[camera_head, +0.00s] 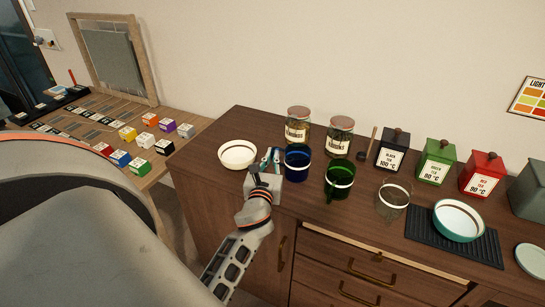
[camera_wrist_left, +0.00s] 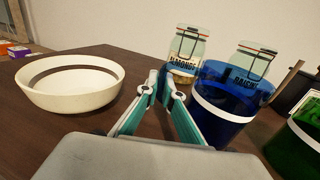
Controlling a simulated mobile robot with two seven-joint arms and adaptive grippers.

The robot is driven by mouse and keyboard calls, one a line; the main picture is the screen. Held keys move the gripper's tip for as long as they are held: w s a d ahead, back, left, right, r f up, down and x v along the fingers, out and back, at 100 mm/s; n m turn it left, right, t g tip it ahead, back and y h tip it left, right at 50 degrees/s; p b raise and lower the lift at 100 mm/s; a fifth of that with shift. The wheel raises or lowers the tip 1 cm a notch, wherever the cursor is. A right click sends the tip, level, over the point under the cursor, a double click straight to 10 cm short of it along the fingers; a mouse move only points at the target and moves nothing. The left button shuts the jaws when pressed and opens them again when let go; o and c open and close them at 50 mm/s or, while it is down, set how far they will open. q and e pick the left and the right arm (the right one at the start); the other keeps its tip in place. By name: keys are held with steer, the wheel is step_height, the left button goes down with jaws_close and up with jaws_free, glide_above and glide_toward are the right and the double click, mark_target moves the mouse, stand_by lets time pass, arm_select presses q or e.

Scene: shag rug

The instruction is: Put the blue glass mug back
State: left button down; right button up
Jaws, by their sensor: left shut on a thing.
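The blue glass mug (camera_head: 297,162) with a white band stands upright on the brown cabinet top (camera_head: 222,187), between a cream bowl and a green glass mug. My left gripper (camera_head: 270,158) is at the mug's left side. In the left wrist view the blue mug (camera_wrist_left: 228,105) is just right of the fingers (camera_wrist_left: 172,88), which are closed to a narrow gap on its handle side. The handle itself is hidden by the fingers. My right gripper is not in view.
The cream bowl (camera_head: 238,154) is close on the left. The green mug (camera_head: 339,181) and a clear glass (camera_head: 393,199) stand to the right. Two lidded jars (camera_head: 298,127) (camera_head: 339,137) stand behind. A teal bowl (camera_head: 458,221) sits on a black mat (camera_head: 422,225) farther right.

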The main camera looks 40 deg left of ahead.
arm_select(q)
steer(key=shift+f, duration=0.35)
steer(key=shift+s+d+f, duration=0.1)
steer(key=shift+s+f, duration=0.05)
steer(key=shift+f, duration=0.3)
steer(key=c, duration=2.1)
jaws_free()
steer(key=shift+b, duration=0.3)
steer(key=shift+c, duration=0.2)
steer(key=shift+f, duration=0.1)
steer(key=shift+s+d, duration=0.1)
steer(key=shift+s+d+f, duration=0.1)
steer(key=v, duration=0.2)
steer(key=r+v, duration=0.1)
steer(key=v, duration=0.2)
steer(key=shift+s+d+r, duration=0.1)
steer(key=shift+s, duration=0.25)
steer(key=shift+s+d+r, duration=0.35)
steer(key=shift+s+r, duration=0.05)
steer(key=shift+s, duration=0.3)
